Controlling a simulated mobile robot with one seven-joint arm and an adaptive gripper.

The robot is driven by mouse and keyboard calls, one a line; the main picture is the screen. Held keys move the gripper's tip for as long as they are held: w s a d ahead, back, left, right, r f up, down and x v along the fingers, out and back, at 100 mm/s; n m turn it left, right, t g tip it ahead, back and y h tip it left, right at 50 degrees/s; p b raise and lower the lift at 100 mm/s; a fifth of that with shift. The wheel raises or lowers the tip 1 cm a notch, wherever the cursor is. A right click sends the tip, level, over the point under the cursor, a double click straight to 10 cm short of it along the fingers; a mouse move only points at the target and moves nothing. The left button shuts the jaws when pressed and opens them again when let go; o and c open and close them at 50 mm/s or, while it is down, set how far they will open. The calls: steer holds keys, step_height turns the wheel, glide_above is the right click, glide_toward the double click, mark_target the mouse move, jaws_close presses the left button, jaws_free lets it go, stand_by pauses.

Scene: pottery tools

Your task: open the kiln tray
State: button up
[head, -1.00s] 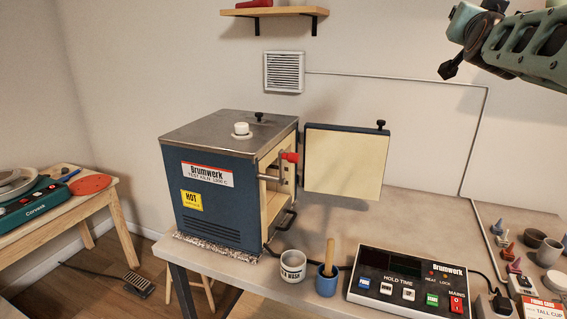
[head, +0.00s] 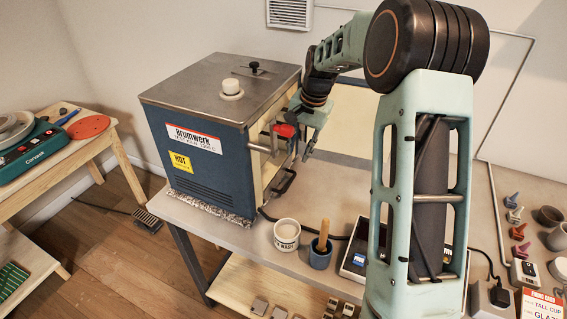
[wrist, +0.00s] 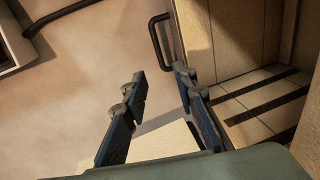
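The blue kiln (head: 205,150) stands on the workbench, and its door (head: 358,112) hangs open with the cream inner side showing, partly behind my arm. A black bar handle (head: 284,182) sticks out low on the kiln's front. In the wrist view the handle (wrist: 158,42) lies just beyond my fingertips, beside the cream kiln interior (wrist: 225,40). My gripper (head: 305,152) is at the kiln's open front, pointing down, above and right of the handle. In the wrist view my gripper (wrist: 159,78) has its fingers apart with nothing between them. The tray body is not clearly visible.
A red-tipped lever (head: 285,130) sticks out of the kiln front beside my gripper. A white cup (head: 287,236) and a blue pot with a wooden handle (head: 320,252) stand in front. My arm mostly hides the control box (head: 352,262).

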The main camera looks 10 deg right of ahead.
mark_target(289, 183)
steer(key=shift+g, duration=0.3)
steer(key=f, duration=0.3)
steer(key=a+f+p, duration=0.1)
steer(key=f, duration=0.3)
steer(key=a+f, duration=0.1)
steer(key=f, duration=0.3)
steer(key=shift+w+a+f, duration=0.1)
steer(key=shift+a, duration=0.1)
jaws_close()
